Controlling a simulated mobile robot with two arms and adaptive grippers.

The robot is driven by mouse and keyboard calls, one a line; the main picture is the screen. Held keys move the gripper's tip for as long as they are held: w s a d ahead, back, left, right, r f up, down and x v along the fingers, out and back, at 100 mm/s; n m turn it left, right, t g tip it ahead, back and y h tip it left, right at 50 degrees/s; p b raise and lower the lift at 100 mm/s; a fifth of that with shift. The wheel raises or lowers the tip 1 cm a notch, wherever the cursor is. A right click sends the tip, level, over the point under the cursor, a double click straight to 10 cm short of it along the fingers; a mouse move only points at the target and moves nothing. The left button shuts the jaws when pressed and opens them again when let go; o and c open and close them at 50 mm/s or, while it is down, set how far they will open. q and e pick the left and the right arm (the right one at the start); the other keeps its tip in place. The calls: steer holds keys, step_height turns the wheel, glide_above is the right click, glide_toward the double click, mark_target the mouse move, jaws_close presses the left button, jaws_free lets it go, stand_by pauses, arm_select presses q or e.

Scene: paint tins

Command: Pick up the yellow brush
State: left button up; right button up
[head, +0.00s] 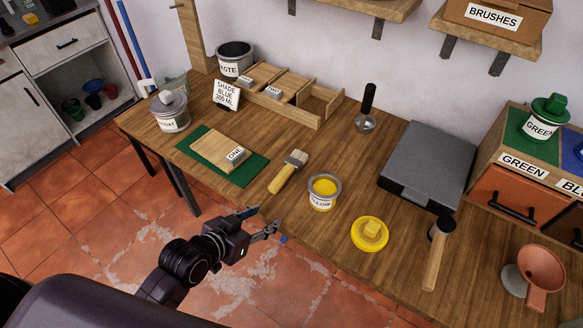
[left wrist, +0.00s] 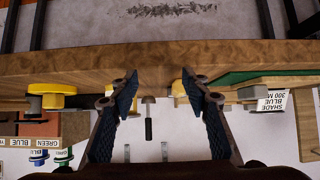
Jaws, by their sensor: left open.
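The yellow brush (head: 282,178) lies on the wooden table near its front edge, its pale bristles pointing back and right, its yellow handle toward the edge. My left gripper (head: 267,219) is open and empty in front of the table edge, close to the handle end but apart from it. In the left wrist view the two fingers of the left gripper (left wrist: 165,95) are spread, with the table edge beyond them. That view looks upside down; a small yellowish end between the fingers may be the brush, mostly hidden. My right gripper is not in view.
Right of the brush stand an open yellow paint tin (head: 322,192) and a yellow lid (head: 370,233). Left of it are a green mat (head: 245,172) with a wooden block. A mallet (head: 436,252) lies farther right. The table between brush and back divider is clear.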

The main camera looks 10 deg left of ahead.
mark_target(273, 185)
arm_select(q)
steer(key=w+a, duration=0.1)
steer(key=w+r+t, duration=0.1)
steer(key=w, duration=0.1)
steer(key=w+a+r+t, duration=0.1)
steer(key=shift+w+a+r, duration=0.1)
steer(key=shift+w+a, duration=0.2)
steer(key=shift+t, duration=0.3)
steer(key=x, duration=0.2)
steer(key=p+x, duration=0.1)
steer(key=x, duration=0.3)
steer(key=shift+w+d+r, duration=0.25)
steer(key=shift+w+d, duration=0.05)
steer(key=shift+d, duration=0.1)
steer(key=shift+w+d+f+p, duration=0.15)
steer(key=shift+w+f+p, duration=0.2)
steer(key=shift+w, duration=0.2)
jaws_close()
steer(key=shift+r, duration=0.15)
step_height(273, 185, up, 20)
